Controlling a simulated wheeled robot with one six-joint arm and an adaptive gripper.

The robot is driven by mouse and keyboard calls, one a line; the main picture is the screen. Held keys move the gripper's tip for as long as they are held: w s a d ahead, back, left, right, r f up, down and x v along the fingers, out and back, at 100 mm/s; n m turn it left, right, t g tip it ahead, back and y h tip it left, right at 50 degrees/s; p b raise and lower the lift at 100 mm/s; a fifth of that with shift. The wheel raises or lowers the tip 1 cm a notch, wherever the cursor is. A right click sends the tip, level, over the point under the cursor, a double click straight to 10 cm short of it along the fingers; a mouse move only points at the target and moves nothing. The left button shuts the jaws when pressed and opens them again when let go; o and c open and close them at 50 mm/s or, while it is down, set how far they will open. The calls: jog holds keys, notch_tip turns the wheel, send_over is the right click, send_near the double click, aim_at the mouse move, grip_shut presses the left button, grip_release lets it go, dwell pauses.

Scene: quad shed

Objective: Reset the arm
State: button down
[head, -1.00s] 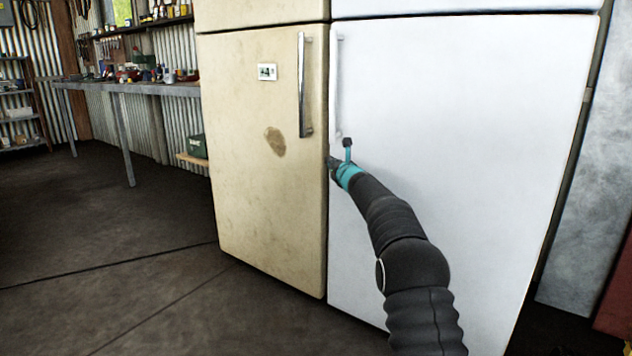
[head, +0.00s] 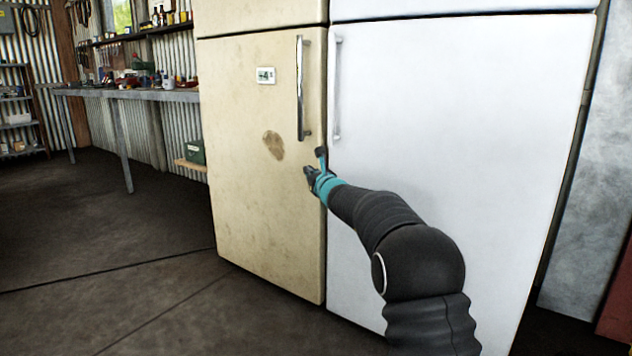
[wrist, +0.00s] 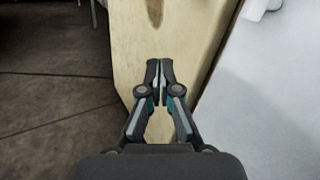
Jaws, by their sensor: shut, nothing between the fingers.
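My gripper (head: 308,174) is in front of the cream fridge (head: 245,190), near its right edge and below its handle in the head view. In the wrist view my gripper (wrist: 159,64) has its two fingertips together with nothing between them. The cream fridge door (wrist: 190,35) lies beyond the fingers there. My arm reaches up and left from the lower right of the head view, across the front of the white fridge (head: 460,130).
Each fridge has a vertical handle, one on the cream door (head: 301,90) and one on the white door (head: 338,90). A cluttered workbench (head: 130,93) stands at the back left. The concrete floor (head: 100,240) at left is clear.

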jog(key=s+a+f+n+g+y+p, duration=0.1)
jog(key=s+a+f+n+g+y, duration=0.1)
jog(key=s+f+n+g, duration=0.4)
jog(key=s+a+f+n+g+y, duration=0.1)
jog(key=s+a+f+n, duration=0.25)
jog(key=s+n, duration=0.5)
jog(key=s+d+f+n+g+h+p, duration=0.1)
jog(key=s+d+n+g, duration=0.15)
jog(key=s, duration=0.35)
jog(key=s+d+f+n+g, duration=0.1)
jog(key=s+n, duration=0.2)
jog(key=s, duration=0.2)
jog(key=s+d+r+n+g+h+p, duration=0.1)
jog(key=s+d+n+h+p, duration=0.15)
jog(key=s+d, duration=0.45)
jog(key=s+d+n+g+h+p, duration=0.1)
jog(key=s+d+n+h, duration=0.2)
jog(key=s, duration=0.9)
jog(key=s+d+r+n+g+h+p, duration=0.15)
jog(key=s+d+n, duration=0.3)
jog(key=s, duration=0.45)
jog(key=s+d+r+t+h+p, duration=0.1)
jog(key=s+d+r+t+p, duration=0.1)
jog(key=s+d+r, duration=0.3)
jog(key=s+r+p, duration=0.1)
jog(key=s, duration=0.2)
jog(key=shift+s+d+m+t+h+p, duration=0.25)
jog(key=shift+m+t+h+p, duration=0.05)
jog(key=shift+t+h+p, duration=0.1)
